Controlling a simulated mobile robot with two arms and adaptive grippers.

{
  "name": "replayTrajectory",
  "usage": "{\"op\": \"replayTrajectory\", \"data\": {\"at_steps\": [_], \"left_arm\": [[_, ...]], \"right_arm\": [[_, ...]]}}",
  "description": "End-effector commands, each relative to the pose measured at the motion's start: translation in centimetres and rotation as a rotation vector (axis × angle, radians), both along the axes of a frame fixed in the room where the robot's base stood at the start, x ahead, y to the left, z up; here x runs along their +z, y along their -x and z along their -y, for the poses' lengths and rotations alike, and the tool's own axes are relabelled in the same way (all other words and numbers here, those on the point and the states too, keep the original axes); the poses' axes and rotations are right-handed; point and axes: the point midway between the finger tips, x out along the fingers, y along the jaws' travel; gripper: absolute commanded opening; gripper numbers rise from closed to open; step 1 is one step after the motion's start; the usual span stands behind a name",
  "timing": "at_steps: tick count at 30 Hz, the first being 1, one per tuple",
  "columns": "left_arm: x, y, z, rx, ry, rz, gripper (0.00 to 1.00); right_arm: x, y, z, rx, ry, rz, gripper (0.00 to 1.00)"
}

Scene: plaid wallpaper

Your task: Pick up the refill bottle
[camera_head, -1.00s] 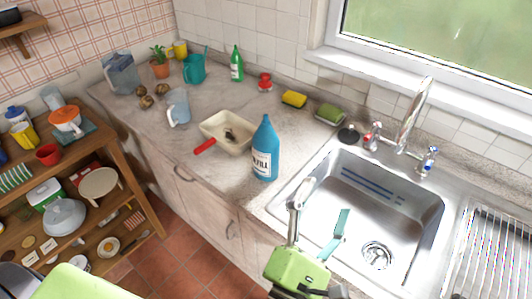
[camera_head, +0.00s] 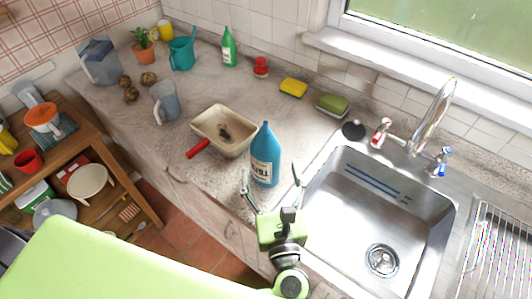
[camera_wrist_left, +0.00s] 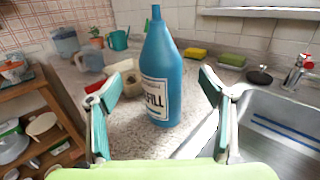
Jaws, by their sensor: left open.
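The refill bottle (camera_head: 264,160) is blue with a white label and stands upright on the counter, left of the sink. My left gripper (camera_head: 271,182) is open, with its fingers pointing at the bottle from the front edge of the counter. In the left wrist view the bottle (camera_wrist_left: 160,80) stands ahead, between and beyond the two open fingertips (camera_wrist_left: 158,84). I cannot tell if either finger touches it; the gripper holds nothing. My right gripper is not in view.
A cream pan (camera_head: 222,128) with a red handle lies just left of the bottle. The steel sink (camera_head: 345,240) is to the right. A green sponge (camera_head: 332,105), yellow sponge (camera_head: 293,87) and black plug (camera_head: 353,130) lie behind. A clear jug (camera_head: 164,101) stands farther left.

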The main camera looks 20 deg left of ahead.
Motion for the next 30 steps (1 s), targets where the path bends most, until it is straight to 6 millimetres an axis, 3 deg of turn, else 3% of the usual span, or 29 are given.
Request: {"op": "replayTrajectory", "data": {"at_steps": [2, 5, 12, 15, 21, 25, 29, 30], "left_arm": [[0.4, -1.3, -0.6, 0.000, -0.005, 0.003, 0.74], [0.2, -2.1, -1.0, 0.000, -0.003, 0.002, 0.74], [0.5, -3.7, -1.7, -0.001, -0.006, 0.003, 0.74], [0.6, -4.9, -2.3, -0.001, -0.007, 0.002, 0.74], [0.2, -7.0, -3.2, -0.001, -0.005, 0.001, 0.74], [-0.1, -7.2, -3.4, -0.001, -0.001, 0.000, 0.74], [-0.1, -7.2, -3.3, -0.001, -0.001, 0.000, 0.74], [-0.1, -7.2, -3.3, -0.001, -0.001, 0.000, 0.66]], "right_arm": [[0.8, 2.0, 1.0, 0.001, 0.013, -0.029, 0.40], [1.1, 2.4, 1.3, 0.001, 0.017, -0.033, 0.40], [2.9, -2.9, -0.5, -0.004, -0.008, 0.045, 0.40], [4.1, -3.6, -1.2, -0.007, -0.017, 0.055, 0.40], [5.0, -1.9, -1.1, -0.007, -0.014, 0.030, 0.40], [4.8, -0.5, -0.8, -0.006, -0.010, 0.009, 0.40], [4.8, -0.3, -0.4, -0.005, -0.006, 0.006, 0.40], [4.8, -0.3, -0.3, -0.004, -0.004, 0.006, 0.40]]}}
